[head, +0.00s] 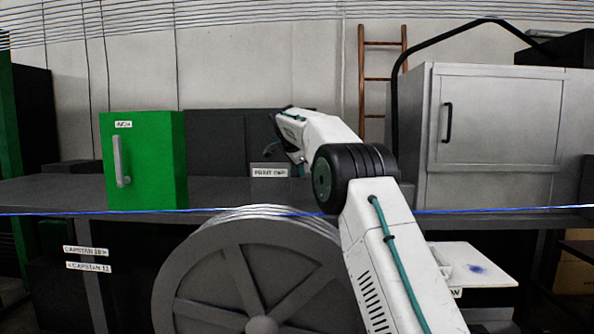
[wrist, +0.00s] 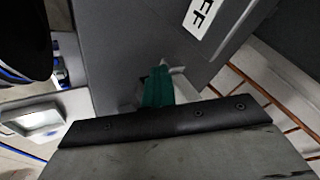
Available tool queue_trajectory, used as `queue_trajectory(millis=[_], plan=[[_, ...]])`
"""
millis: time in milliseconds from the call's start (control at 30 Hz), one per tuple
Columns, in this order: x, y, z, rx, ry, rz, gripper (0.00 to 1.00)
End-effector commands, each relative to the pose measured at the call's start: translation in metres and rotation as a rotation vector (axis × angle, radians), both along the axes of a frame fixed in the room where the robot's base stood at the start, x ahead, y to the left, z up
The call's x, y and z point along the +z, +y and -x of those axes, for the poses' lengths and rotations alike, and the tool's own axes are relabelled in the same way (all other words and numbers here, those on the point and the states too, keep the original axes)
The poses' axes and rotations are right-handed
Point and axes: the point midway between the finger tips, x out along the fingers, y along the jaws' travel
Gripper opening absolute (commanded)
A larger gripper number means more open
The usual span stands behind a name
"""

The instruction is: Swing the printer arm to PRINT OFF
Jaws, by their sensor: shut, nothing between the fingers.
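A white label reading PRINT OFF (head: 269,172) stands at the grey bench, left of my forearm in the head view. The end of a label showing FF (wrist: 203,14) is at the top of the wrist view. My gripper (head: 272,149) is above and close to that label in the head view. Its teal fingers (wrist: 158,88) are shut, with nothing seen between them. A small pale piece shows behind the fingers; I cannot tell what it is. I cannot make out the printer arm for sure; my own arm hides part of the bench.
A green box (head: 150,165) with a handle stands on the bench at left. A grey cabinet (head: 495,140) stands at right. A large spoked wheel (head: 262,225) is in front, with a blue cable (head: 475,211) across the view. A white plate (head: 480,262) with a blue spot is lower right.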

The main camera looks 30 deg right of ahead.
Motion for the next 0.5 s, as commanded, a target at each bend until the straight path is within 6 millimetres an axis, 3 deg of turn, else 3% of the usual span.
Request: queue_trajectory(millis=[67,267,500], plan=[[0.006,-0.002,0.006,-0.003,-0.015,0.011,0.0],[0.006,0.018,0.028,-0.009,0.006,0.001,0.0],[0.044,0.052,0.033,-0.003,0.003,-0.001,0.0]])
